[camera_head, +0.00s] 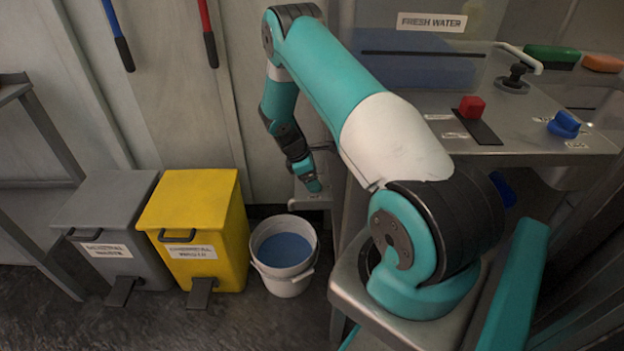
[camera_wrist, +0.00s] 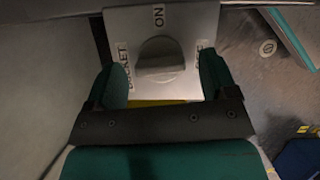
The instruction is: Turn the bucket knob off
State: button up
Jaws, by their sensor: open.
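The grey bucket knob (camera_wrist: 158,56) sits on a light metal plate (camera_wrist: 128,18) in the wrist view. The plate reads "BUCKET" on the left and "ON" at the top; a label on the right is partly hidden by a finger. The knob's raised grip lies roughly crosswise in that view. My gripper (camera_wrist: 163,80) is open, one green finger on each side of the knob; I cannot tell whether they touch it. In the head view my gripper (camera_head: 312,186) points down over a small metal ledge (camera_head: 312,201); the knob cannot be made out there.
A white bucket (camera_head: 287,284) with blue water stands on the floor below the ledge. A yellow bin (camera_head: 205,210) and a grey bin (camera_head: 105,205) stand left of it. The metal counter (camera_head: 560,150) with a red knob (camera_head: 472,106) and a blue knob (camera_head: 564,125) is at right.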

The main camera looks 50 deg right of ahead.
jog(key=shift+f, duration=0.2)
jog(key=c, duration=0.9)
jog(key=shift+m+y, duration=0.3)
jog(key=shift+m, duration=0.5)
jog(key=shift+c, duration=0.2)
jog(key=shift+s, duration=0.1)
jog(key=o, duration=0.9)
jog(key=shift+o, duration=0.2)
jog(key=shift+r, duration=0.1)
